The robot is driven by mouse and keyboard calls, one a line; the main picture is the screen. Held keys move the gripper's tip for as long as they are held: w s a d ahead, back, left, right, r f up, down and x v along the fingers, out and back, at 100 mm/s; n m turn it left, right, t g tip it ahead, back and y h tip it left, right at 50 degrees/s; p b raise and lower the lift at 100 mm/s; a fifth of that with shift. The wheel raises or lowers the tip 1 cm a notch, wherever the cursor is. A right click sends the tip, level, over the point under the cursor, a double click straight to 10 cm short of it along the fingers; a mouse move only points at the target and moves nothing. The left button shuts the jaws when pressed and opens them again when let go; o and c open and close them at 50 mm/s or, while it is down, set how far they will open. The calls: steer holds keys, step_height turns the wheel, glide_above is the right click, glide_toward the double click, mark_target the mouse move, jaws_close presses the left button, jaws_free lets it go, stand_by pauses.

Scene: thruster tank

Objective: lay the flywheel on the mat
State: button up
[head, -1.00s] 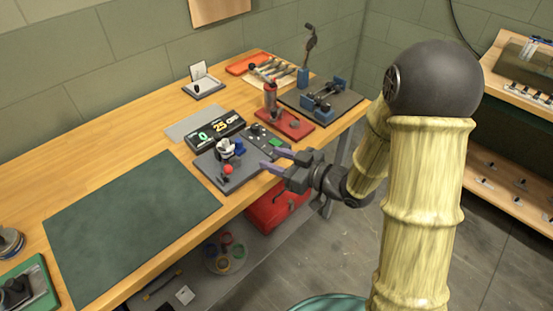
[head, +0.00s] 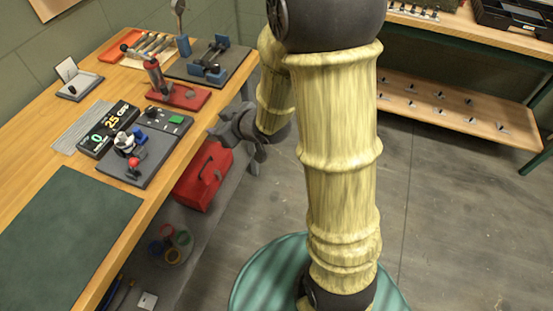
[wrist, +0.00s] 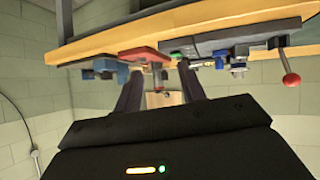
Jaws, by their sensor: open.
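The mat (head: 65,235) is a dark green sheet lying flat and bare on the left part of the wooden bench. I cannot pick out a flywheel for certain in these views. A small white and dark part (head: 124,143) sits on a grey fixture (head: 150,155) with a red ball knob; I cannot tell whether it is the flywheel.
A display box (head: 108,128), a red-based press (head: 178,95), a dark plate with blue clamps (head: 210,65) and a small stand (head: 79,82) occupy the bench. A red toolbox (head: 203,175) sits below it. Another bench with a shelf (head: 450,105) stands right.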

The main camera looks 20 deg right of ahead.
steer(key=s+d+m+g+h, duration=0.2)
steer(key=s+d+m+g, duration=0.1)
steer(key=s, duration=0.4)
steer(key=s+d+m+g+h, duration=0.3)
steer(key=s+d, duration=0.3)
steer(key=s, duration=0.2)
steer(key=shift+d+f+m+g+h, duration=0.3)
steer(key=shift+f+m+g, duration=0.2)
steer(key=shift+m, duration=0.3)
steer(key=shift+c, duration=1.2)
steer(key=shift+a, duration=0.1)
